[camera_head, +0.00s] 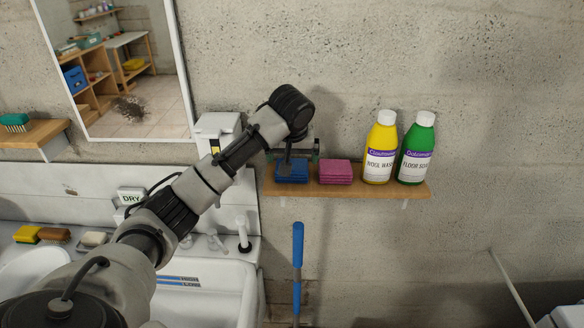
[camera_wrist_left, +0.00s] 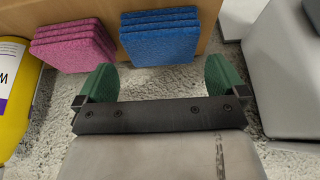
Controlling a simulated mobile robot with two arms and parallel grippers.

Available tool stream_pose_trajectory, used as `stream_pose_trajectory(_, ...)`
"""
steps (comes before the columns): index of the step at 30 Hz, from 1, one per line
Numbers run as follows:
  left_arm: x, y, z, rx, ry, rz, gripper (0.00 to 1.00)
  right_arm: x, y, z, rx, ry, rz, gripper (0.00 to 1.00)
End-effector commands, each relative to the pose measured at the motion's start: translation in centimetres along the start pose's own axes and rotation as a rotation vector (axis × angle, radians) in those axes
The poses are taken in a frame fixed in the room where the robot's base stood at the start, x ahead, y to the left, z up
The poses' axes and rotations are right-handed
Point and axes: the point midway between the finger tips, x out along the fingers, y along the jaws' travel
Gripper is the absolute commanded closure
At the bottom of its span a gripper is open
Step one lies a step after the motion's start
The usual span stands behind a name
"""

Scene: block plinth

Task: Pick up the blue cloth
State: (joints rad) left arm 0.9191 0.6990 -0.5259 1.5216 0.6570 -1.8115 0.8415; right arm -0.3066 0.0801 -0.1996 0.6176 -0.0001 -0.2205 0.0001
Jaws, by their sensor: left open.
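The blue cloth (camera_head: 291,173) is a folded, layered stack on the left part of a wooden wall shelf (camera_head: 372,191). It also shows in the left wrist view (camera_wrist_left: 160,38), at the top, beyond the fingertips. My left gripper (camera_head: 294,153) is at the blue cloth, partly hidden behind my own arm in the head view. In the left wrist view its green fingers (camera_wrist_left: 158,78) are apart with nothing gripped between them. The cloth lies roughly in line with the gap. Whether a finger touches it, I cannot tell. My right gripper is in neither view.
A pink cloth stack (camera_head: 335,171) lies right beside the blue one. A yellow bottle (camera_head: 380,150) and a green bottle (camera_head: 416,150) stand farther right on the shelf. A white dispenser (camera_head: 217,131) is on the wall to the left. A blue handle (camera_head: 298,245) is below the shelf.

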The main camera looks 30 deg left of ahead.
Motion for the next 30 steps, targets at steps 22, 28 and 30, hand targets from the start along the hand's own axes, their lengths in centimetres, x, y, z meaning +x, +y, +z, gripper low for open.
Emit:
stream_pose_trajectory(22, 4.9, -0.2, 0.3, 0.001, 0.0, 0.0, 0.17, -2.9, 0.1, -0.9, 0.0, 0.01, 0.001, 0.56)
stream_pose_trajectory(28, 4.9, -0.2, 0.3, 0.0, 0.0, 0.0, 0.33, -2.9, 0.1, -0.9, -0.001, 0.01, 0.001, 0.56)
stream_pose_trajectory(30, 4.9, -0.2, 0.3, 0.0, 0.0, 0.0, 0.33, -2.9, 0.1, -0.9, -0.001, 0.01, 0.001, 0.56)
